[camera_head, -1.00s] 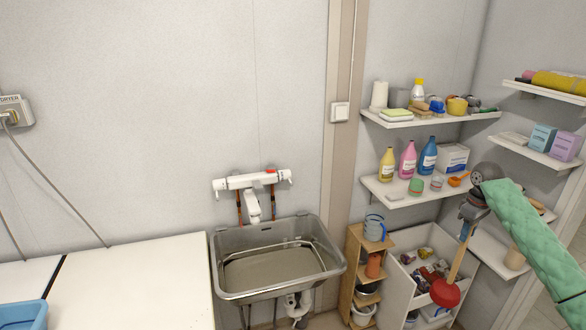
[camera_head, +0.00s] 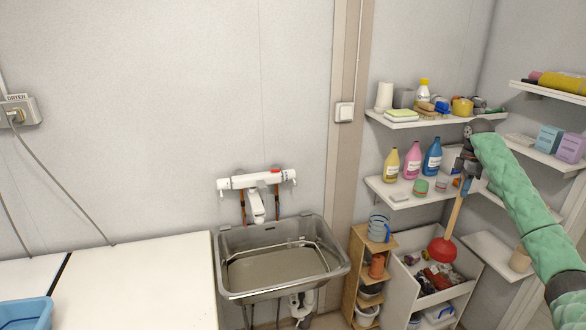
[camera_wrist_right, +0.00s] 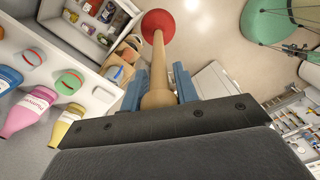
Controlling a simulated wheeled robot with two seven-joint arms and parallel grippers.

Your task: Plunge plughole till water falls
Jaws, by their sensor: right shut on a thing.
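The plunger (camera_head: 442,249) has a red rubber cup and a wooden handle, and it hangs cup-down at the right of the head view. My right gripper (camera_head: 462,182) is shut on the top of its handle. In the right wrist view the blue fingers of my right gripper (camera_wrist_right: 158,92) close on both sides of the plunger handle (camera_wrist_right: 159,60). The steel washtub basin (camera_head: 333,268) stands left of the plunger, with standing water (camera_head: 280,268) in it. The water hides the plughole. My left gripper is not in view.
A white mixer tap (camera_head: 256,181) is on the wall above the basin. A wooden rack (camera_head: 357,240) stands between basin and plunger. An open drawer (camera_head: 408,283) of odds and ends is below the cup. Bottles (camera_head: 412,161) stand on a wall shelf close by. A white counter (camera_head: 140,280) is left.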

